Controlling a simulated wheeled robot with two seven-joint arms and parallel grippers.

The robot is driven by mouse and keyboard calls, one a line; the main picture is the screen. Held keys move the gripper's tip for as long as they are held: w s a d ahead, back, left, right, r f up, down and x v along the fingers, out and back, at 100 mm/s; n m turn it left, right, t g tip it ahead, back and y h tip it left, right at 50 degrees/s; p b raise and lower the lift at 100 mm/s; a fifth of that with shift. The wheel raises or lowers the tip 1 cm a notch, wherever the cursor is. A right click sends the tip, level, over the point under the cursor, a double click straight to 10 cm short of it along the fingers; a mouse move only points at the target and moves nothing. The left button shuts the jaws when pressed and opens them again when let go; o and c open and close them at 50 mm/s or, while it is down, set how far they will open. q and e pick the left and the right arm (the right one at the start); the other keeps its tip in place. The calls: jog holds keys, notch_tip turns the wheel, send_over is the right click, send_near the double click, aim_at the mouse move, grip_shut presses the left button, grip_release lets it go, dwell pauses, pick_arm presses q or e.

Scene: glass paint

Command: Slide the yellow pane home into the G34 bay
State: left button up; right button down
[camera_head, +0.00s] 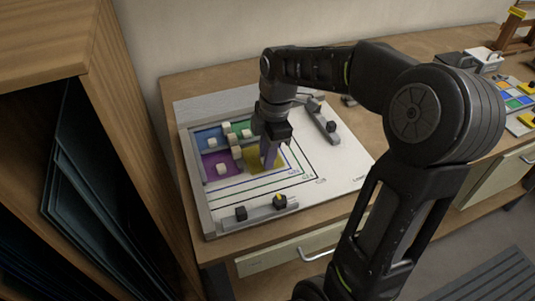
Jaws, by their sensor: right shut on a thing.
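The yellow pane (253,161) lies on the white board (336,168), right of the purple pane (209,165) and below the green pane (241,129). My right gripper (269,161) points down over the yellow pane and is shut on it. The fingers hide the grip itself and part of the pane. Any small gap between the yellow pane and its neighbours is too fine to tell. Nested coloured outlines with small labels run right of and below the pane; I cannot read the labels surely. My left gripper is not in view.
A blue pane (203,137) fills the upper left. Several pale cubes stand on the panes. A grey bar with black knobs (258,211) lies at the board's front, another bar (323,122) at its right. A wooden shelf unit (119,158) stands close on the left.

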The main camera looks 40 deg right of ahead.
jog(key=shift+w+a+p, duration=0.15)
jog(key=shift+w+a, duration=0.2)
jog(key=shift+w, duration=0.25)
jog(key=shift+w+a+p, duration=0.15)
jog(key=shift+w+a, duration=0.15)
jog(key=shift+w, duration=0.25)
dwell(1.3)
jog(key=c, duration=1.2)
grip_release()
jog(key=shift+w, duration=0.1)
jog(key=shift+c, duration=0.2)
jog(key=shift+o, duration=0.2)
jog(key=shift+r, duration=0.1)
notch_tip(320, 180, up, 7)
jog(key=p, duration=0.5)
